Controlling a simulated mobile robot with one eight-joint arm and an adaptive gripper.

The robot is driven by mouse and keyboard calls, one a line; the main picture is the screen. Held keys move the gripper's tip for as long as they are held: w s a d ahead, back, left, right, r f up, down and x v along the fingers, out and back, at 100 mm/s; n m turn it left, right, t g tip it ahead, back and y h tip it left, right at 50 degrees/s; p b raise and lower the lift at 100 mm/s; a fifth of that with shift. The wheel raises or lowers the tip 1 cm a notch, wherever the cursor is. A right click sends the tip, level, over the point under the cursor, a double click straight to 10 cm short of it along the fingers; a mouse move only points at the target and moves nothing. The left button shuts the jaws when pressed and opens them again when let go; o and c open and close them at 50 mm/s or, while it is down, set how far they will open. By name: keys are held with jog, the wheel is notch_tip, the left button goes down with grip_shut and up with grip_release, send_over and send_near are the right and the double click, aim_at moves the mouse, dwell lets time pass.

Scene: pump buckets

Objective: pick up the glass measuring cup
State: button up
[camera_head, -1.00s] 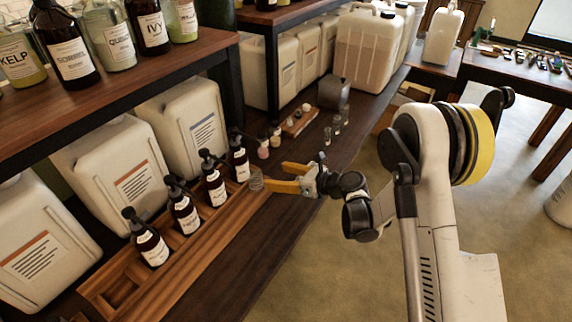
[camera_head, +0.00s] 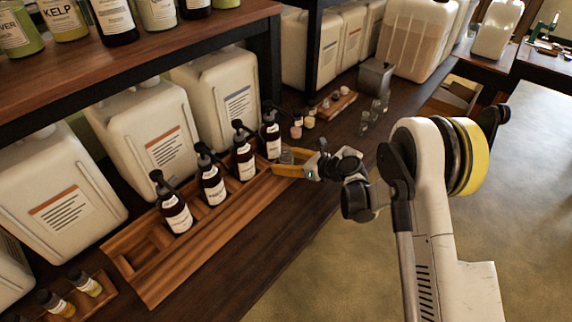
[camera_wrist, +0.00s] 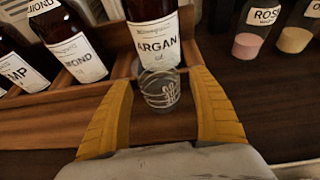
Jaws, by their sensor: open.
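The glass measuring cup (camera_wrist: 160,89) is a small clear cup with white markings. In the wrist view it stands between the far ends of my gripper's two yellow fingers, in front of the brown bottle labelled ARGAN (camera_wrist: 156,35). My gripper (camera_wrist: 163,98) is open, with a visible gap to each side of the cup. In the head view my gripper (camera_head: 286,163) is low at the right end of the wooden bottle tray (camera_head: 215,235). The cup (camera_head: 287,157) shows there only faintly, partly hidden by the fingers.
Several brown pump bottles (camera_head: 211,185) stand in the tray left of my gripper. Small jars (camera_head: 309,120) and clear glasses (camera_head: 364,121) stand on the counter behind it. Large white canisters (camera_head: 150,150) line the back. The counter in front of the tray is bare.

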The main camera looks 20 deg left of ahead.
jog(key=shift+r, duration=0.1)
jog(key=c, duration=1.3)
